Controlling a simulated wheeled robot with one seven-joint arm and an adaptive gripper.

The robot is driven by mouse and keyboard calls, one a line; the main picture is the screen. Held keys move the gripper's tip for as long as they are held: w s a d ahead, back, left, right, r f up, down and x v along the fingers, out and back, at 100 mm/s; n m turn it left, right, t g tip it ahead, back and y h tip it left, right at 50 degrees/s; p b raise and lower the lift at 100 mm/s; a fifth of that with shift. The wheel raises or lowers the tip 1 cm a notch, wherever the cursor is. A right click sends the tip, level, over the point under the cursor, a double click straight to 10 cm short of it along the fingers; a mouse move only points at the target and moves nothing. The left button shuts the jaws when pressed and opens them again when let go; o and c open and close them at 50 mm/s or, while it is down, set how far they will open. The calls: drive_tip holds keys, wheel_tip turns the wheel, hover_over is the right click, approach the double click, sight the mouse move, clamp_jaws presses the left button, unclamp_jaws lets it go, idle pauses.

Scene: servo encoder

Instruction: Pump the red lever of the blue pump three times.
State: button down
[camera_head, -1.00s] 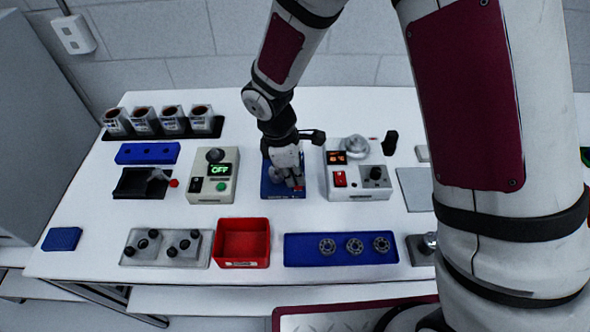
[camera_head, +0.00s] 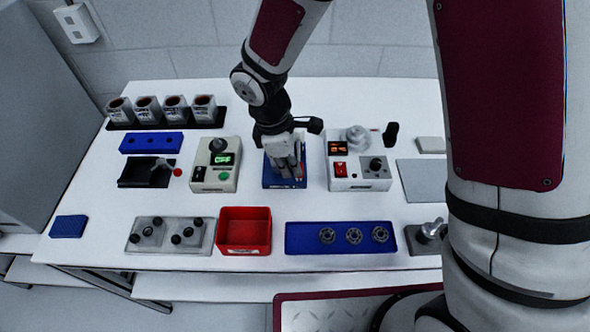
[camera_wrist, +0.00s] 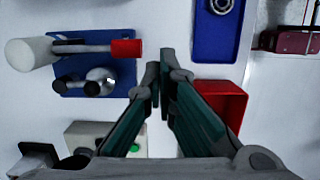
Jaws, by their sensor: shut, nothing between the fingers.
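The blue pump (camera_head: 270,181) stands mid-table, mostly hidden behind my gripper in the head view. In the wrist view its blue base (camera_wrist: 75,76) carries a white cylinder (camera_wrist: 30,54), and a bar ends in the red lever grip (camera_wrist: 126,48). A shiny round part and dark knobs sit beside the bar. My gripper (camera_head: 287,172) is over the pump's area in the head view. In the wrist view its fingertips (camera_wrist: 160,72) are close together and empty, to the right of the red grip and apart from it in the picture. Their height over it is unclear.
A grey box with a display (camera_head: 215,165) stands left of the pump, and a white control box (camera_head: 358,160) right of it. In front are a red bin (camera_head: 244,251) and a blue tray (camera_head: 300,244) with several rings. Bare table lies between them.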

wheel_tip(320, 180, up, 7)
drive_tip(key=s+a, duration=0.1)
drive_tip(key=shift+s+a+b, duration=0.25)
drive_tip(key=shift+s+b, duration=0.1)
drive_tip(key=shift+f, duration=0.1)
drive_tip(key=w+r+b, duration=0.1)
drive_tip(key=w+r, duration=0.3)
drive_tip(key=w, duration=0.1)
drive_tip(key=shift+w+r+b, duration=0.25)
drive_tip(key=shift+b, duration=0.1)
drive_tip(key=shift+d, duration=0.1)
drive_tip(key=p, duration=0.2)
hover_over(299, 157)
drive_tip(key=s+a, duration=0.1)
drive_tip(key=s, duration=0.4)
drive_tip(key=f, duration=1.2)
drive_tip(key=shift+w+a+f, duration=0.1)
drive_tip(key=shift+w, duration=0.15)
drive_tip(key=shift+w+f, duration=0.15)
drive_tip(key=shift+f, duration=0.65)
